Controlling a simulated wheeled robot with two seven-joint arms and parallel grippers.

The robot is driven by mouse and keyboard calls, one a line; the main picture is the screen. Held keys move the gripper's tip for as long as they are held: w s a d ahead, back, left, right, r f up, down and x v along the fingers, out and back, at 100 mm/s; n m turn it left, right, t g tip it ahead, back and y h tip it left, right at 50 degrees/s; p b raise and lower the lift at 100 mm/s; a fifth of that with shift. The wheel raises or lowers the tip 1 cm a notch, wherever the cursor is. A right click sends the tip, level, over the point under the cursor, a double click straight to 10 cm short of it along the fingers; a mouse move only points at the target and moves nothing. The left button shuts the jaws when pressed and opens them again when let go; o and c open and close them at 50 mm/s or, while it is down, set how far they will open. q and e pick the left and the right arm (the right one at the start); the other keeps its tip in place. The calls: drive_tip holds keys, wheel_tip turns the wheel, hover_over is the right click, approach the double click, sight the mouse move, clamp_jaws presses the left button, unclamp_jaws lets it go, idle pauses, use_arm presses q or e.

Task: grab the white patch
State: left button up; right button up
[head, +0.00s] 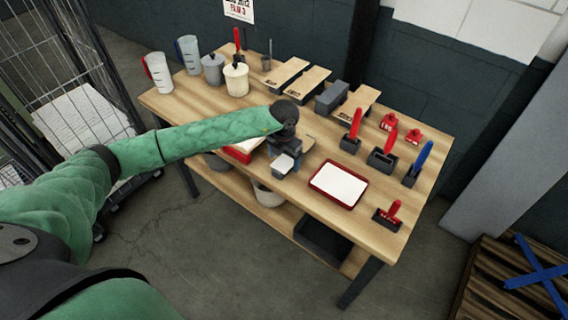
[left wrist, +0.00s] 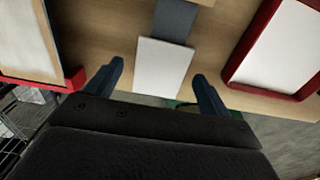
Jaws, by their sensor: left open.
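A small white patch (left wrist: 163,68) lies at the table's front edge, and its near end seems to reach past the edge. It also shows in the head view (head: 282,166), just below my left gripper (head: 284,152). In the left wrist view my left gripper (left wrist: 158,72) is open, with one dark finger on either side of the patch and clear space between. Whether the fingers are level with the patch or above it is hard to tell. A grey strip (left wrist: 174,20) lies directly behind the patch. My right gripper is not in view.
A red-rimmed tray with a white sheet (head: 338,184) lies right of the patch. Another red tray (head: 244,150) is to the left, partly behind my arm. Red and blue handled tools in dark holders stand at the right. Jugs and pots stand at the back left.

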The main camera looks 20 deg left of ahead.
use_arm(q)
drive_tip(key=shift+a+f+b, duration=0.1)
drive_tip(key=shift+f+b, duration=0.15)
drive_tip(key=shift+b, duration=0.1)
idle(0.3)
drive_tip(key=shift+s, duration=0.1)
drive_tip(key=c, duration=1.1)
